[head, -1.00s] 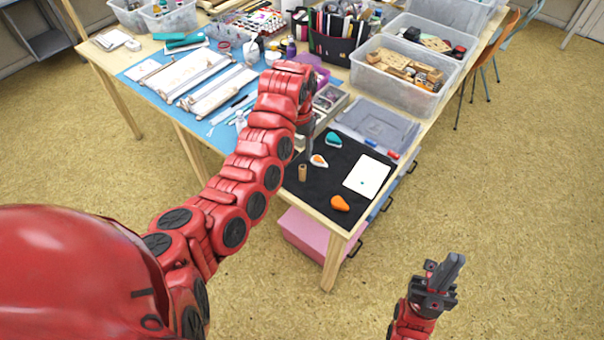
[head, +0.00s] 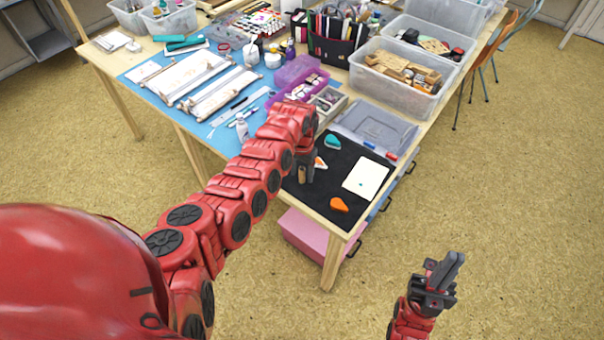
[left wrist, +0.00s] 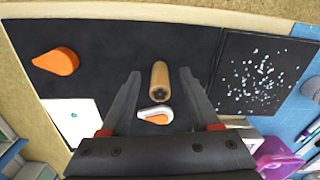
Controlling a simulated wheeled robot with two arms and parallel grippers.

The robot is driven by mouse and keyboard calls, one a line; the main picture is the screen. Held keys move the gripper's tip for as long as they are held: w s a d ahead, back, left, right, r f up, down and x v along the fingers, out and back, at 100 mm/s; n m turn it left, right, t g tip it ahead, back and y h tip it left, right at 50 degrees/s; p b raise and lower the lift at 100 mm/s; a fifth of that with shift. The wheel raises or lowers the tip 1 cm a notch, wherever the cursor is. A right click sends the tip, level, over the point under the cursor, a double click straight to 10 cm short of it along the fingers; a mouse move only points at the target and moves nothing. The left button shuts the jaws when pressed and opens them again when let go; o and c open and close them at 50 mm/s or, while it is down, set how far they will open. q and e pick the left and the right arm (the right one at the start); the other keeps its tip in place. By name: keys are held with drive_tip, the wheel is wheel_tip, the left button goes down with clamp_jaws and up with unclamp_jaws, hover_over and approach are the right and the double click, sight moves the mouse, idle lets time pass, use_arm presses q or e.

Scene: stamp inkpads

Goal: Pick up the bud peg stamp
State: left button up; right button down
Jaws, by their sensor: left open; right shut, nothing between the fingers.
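The bud peg stamp is a small wooden cylinder (left wrist: 159,76) with a dark patterned end, on the black mat (left wrist: 110,40) in the left wrist view. In that view my left gripper (left wrist: 160,84) is open, with one finger on each side of the peg and a gap to both. In the head view my left gripper (head: 306,167) is over the mat and mostly covers the peg. My right gripper (head: 445,275) is shut and empty, off the table at lower right.
An orange inkpad (head: 340,204), a teal inkpad (head: 332,141), a white-and-orange inkpad (left wrist: 155,115) and white paper (head: 366,178) lie on the mat. A dark speckled sheet (left wrist: 262,75) lies beside the peg. A clear lidded box (head: 375,128) stands behind.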

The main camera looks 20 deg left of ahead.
sight(302, 170)
use_arm(q)
drive_tip(key=shift+f, duration=0.15)
clamp_jaws()
idle(0.6)
drive_tip(key=shift+r+b, duration=0.3)
drive_tip(key=shift+r, duration=0.3)
wheel_tip(302, 170, up, 2)
drive_tip(key=shift+s+d+r+b, duration=0.1)
drive_tip(key=shift+s+b, duration=0.05)
drive_tip(key=shift+b, duration=0.25)
drive_tip(key=s+d+r+p, duration=0.1)
drive_tip(key=s+p, duration=0.3)
drive_tip(key=s, duration=1.1)
drive_tip(key=shift+s+d+r, duration=0.3)
drive_tip(key=shift+d, duration=0.3)
